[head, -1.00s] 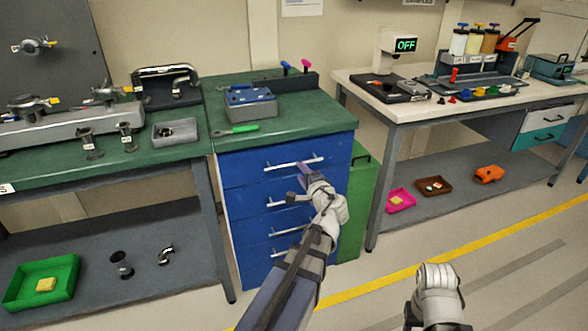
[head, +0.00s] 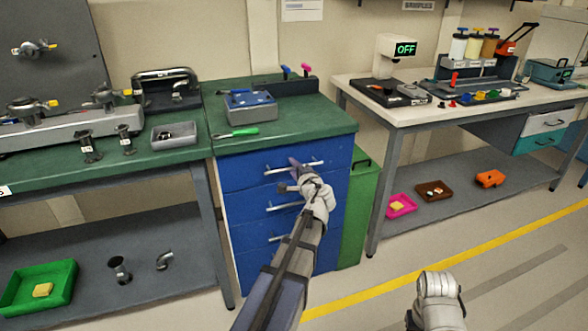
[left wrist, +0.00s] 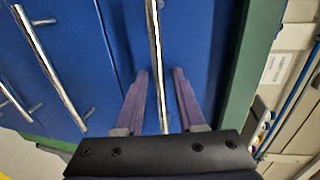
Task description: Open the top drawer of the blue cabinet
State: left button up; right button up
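The blue cabinet (head: 236,226) stands under a green top, its drawers stacked on the front. The top drawer (head: 236,174) looks shut, with a silver bar handle (head: 312,164) that also runs up the middle of the left wrist view (left wrist: 155,45). My left gripper (head: 293,174) is at this handle. In the left wrist view its two purple fingers (left wrist: 161,75) are apart, one on each side of the bar, with gaps showing. The left hand hides part of the lower drawer fronts. Of my right arm only a pale wrist part shows, at the bottom; its fingers do not show.
On the cabinet top lie a green-handled tool (head: 240,132) and a grey-blue box (head: 250,107). A green bin (head: 356,212) stands close at the cabinet's right. A workbench (head: 205,200) adjoins on the left. The floor in front at right is clear.

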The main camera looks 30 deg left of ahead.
pick_arm(q)
grip_shut()
dwell(1.2)
